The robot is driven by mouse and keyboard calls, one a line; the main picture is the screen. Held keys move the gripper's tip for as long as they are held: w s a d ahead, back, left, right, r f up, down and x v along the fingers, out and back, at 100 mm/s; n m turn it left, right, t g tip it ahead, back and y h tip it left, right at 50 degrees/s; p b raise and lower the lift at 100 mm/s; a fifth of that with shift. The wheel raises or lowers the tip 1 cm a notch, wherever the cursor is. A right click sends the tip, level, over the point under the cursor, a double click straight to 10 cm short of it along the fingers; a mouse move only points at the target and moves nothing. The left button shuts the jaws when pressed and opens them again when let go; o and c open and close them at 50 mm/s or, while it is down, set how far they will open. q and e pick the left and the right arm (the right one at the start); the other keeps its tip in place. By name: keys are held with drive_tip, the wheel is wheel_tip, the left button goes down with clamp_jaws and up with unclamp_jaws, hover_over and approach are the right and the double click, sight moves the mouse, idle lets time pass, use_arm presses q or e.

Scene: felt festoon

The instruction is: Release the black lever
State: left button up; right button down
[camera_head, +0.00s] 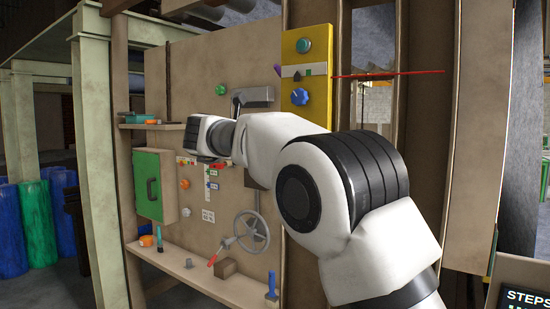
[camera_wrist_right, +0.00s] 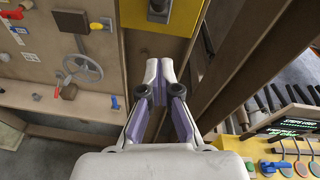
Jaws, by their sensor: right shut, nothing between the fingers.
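A grey metal block (camera_head: 256,96) is fixed high on the brown board. A small dark lever (camera_head: 237,104) stands at its left end, just above my right arm's wrist; its lower part is hard to make out. I see no black lever clearly in the right wrist view. My right gripper (camera_wrist_right: 155,72) is shut and empty there, its purple-sided fingers together in front of the lower edge of a yellow panel (camera_wrist_right: 180,20). In the head view my right arm crosses the board and the fingers are hidden. My left gripper is in neither view.
The yellow panel (camera_head: 316,100) carries a green button (camera_head: 304,46) and a blue knob (camera_head: 300,96). A handwheel (camera_head: 252,231) and a green door (camera_head: 148,186) are on the board. A ledge (camera_head: 190,268) runs below. A wooden post stands right of the panel.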

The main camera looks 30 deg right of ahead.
wheel_tip(320, 180, down, 33)
drive_tip(key=w+d+n+g, duration=0.2)
drive_tip(key=w+n+g, duration=0.1)
drive_tip(key=n, duration=0.4)
drive_tip(key=s+f+n+t+y, duration=0.1)
drive_tip(key=s+f+n, duration=0.4)
drive_tip(key=f, duration=0.6)
drive_tip(key=s+f+n+t+y, duration=0.1)
drive_tip(key=s+f+n+t, duration=0.15)
drive_tip(key=f+n, duration=0.6)
drive_tip(key=s+a+f+n+g+y, duration=0.1)
drive_tip(key=s+a+f+n+y, duration=0.15)
drive_tip(key=s+f+n, duration=0.45)
drive_tip(key=s+a+f+n+g+y, duration=0.1)
drive_tip(key=s+a+f+n+y, duration=0.15)
drive_tip(key=s+f, duration=0.75)
drive_tip(key=s+a+f+n+g+y, duration=0.2)
drive_tip(key=s+a+n, duration=0.3)
drive_tip(key=s+n, duration=0.3)
drive_tip(key=s+a+f+n+g+y, duration=0.2)
drive_tip(key=s+a+n+y, duration=0.3)
drive_tip(key=s+n, duration=0.3)
drive_tip(key=s+g, duration=0.1)
drive_tip(key=s, duration=0.3)
drive_tip(key=shift+s+a+y+b, duration=0.3)
drive_tip(key=shift+s+b, duration=0.1)
